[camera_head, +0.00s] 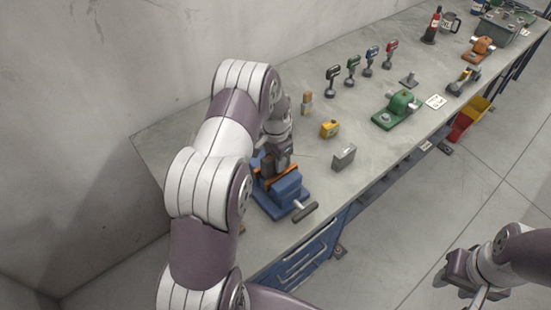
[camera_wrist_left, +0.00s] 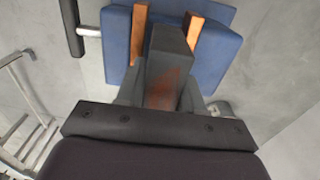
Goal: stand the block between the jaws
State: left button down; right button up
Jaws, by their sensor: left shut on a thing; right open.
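The blue vise (camera_head: 287,198) sits on the bench's near left edge, with orange jaws (camera_head: 291,171) and a black-gripped handle. It also shows at the top of the left wrist view (camera_wrist_left: 222,45). My left gripper (camera_head: 277,160) is over the vise, partly hidden by my arm. It is shut on a dark grey block (camera_wrist_left: 170,50), which shows between the two orange jaws in the wrist view, with a visible gap on its left side. I cannot tell whether its lower end touches the vise. My right gripper (camera_head: 454,277) is open and empty, away from the bench at lower right.
A grey block (camera_head: 344,157), a yellow box (camera_head: 330,129) and a small orange-brown piece (camera_head: 307,101) stand right of the vise. Several coloured-top tools line the back. A green machine (camera_head: 398,109) sits farther along. A wall bounds the bench's back.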

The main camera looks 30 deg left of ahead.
pick_arm(q)
jog(key=shift+w+f, duration=0.1)
jog(key=shift+f, duration=0.05)
jog(key=c, duration=0.7)
grip_release()
jog(key=shift+o, duration=0.3)
jog(key=shift+s, duration=0.25)
jog(key=shift+w+r+b, duration=0.15)
jog(key=shift+r+b, duration=0.1)
jog(key=shift+b, duration=0.05)
notch_tip(320, 180, up, 10)
jog(key=b, duration=0.3)
jog(key=shift+f, duration=0.2)
notch_tip(320, 180, up, 2)
jog(key=shift+d+r+p, duration=0.1)
jog(key=shift+p, duration=0.65)
jog(key=shift+r, duration=0.3)
